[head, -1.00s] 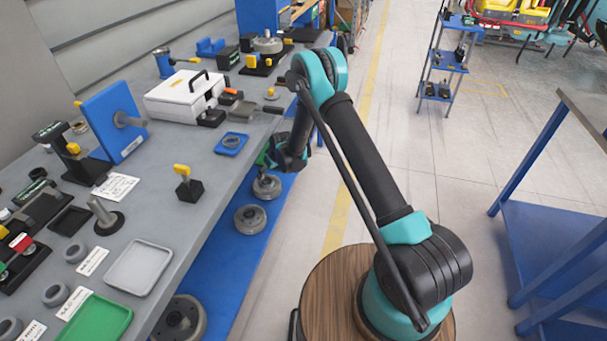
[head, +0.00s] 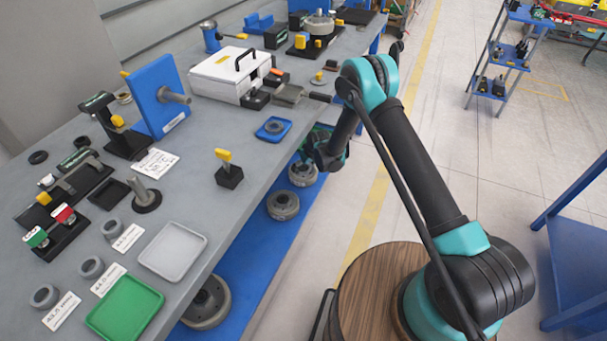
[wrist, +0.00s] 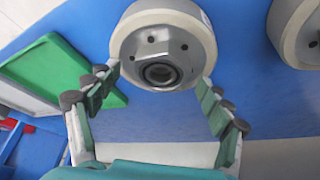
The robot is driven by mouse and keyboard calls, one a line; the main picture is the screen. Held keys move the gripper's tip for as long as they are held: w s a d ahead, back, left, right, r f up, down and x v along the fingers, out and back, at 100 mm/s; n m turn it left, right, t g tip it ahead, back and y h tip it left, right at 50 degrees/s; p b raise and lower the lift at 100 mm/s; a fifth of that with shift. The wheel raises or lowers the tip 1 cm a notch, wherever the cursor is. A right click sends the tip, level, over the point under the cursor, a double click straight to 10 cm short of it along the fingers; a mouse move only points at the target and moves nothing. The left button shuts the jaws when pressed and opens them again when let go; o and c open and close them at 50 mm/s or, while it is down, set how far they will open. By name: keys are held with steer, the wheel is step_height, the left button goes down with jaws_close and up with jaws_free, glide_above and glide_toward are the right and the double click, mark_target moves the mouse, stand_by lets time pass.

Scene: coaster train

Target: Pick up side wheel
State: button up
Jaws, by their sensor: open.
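In the wrist view, a light grey side wheel (wrist: 162,45) with a dark hub hole and small bolt holes is at the top centre, above the blue shelf. My gripper (wrist: 160,82) is open, its two fingers apart at the wheel's lower left and lower right. I cannot tell whether they touch it. In the head view, similar wheels lie on the blue lower shelf: one (head: 303,173) close to my gripper (head: 326,155), one (head: 283,205) nearer me, and a larger one (head: 207,303) partly under the bench edge.
Another wheel (wrist: 296,38) is at the right of the wrist view. The grey bench (head: 200,205) overhangs the shelf (head: 262,250). On it are a green tray (head: 125,308), a white tray (head: 172,252) and a white case (head: 228,72).

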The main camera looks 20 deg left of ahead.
steer(key=shift+w+a+f, duration=0.1)
steer(key=shift+a+f, duration=0.05)
steer(key=shift+f, duration=0.3)
steer(key=shift+r, duration=0.1)
jaws_close()
